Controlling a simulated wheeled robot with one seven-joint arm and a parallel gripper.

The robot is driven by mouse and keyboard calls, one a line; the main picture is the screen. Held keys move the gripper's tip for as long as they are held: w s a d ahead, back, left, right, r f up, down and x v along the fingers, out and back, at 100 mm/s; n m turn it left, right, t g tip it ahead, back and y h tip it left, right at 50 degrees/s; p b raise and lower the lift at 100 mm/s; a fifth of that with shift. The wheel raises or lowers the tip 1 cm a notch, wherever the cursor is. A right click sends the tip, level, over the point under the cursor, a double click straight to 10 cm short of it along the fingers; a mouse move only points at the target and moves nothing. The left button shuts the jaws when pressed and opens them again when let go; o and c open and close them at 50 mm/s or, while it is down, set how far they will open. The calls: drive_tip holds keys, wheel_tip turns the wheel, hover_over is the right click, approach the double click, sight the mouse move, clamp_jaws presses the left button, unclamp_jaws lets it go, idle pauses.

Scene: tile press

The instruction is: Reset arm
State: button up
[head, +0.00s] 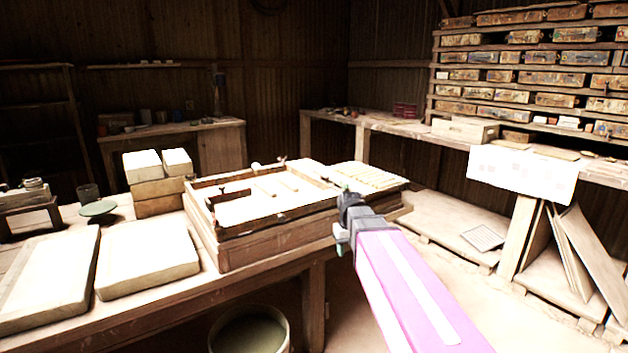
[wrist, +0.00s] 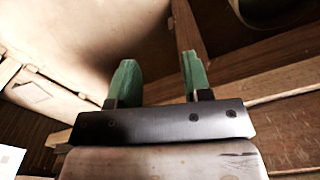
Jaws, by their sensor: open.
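My gripper (head: 341,238) is at the front right corner of the wooden press frame (head: 268,233) in the head view, at the end of my pink arm. In the wrist view my gripper (wrist: 155,80) shows two green fingers spread apart with nothing between them. The press frame stands on the workbench and holds a pale bed with small dark clamps along its edges. I cannot tell from these views whether my gripper touches the frame.
Pale slabs (head: 148,258) lie on the workbench (head: 150,310) at left, beside stacked blocks (head: 158,187). A round bucket (head: 250,332) stands below the bench. A side bench (head: 400,128) and a drawer rack (head: 530,60) line the back right. Boards lean at right.

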drive_tip(key=s+d+f+m, duration=0.1)
drive_tip(key=s+d+f, duration=0.2)
drive_tip(key=s+f, duration=0.3)
drive_tip(key=s+d+f+m, duration=0.2)
drive_tip(key=s+d+f, duration=0.2)
drive_tip(key=f, duration=0.5)
drive_tip(key=shift+s+d+f, duration=0.15)
drive_tip(key=shift+s+d, duration=0.05)
drive_tip(key=shift+s, duration=0.9)
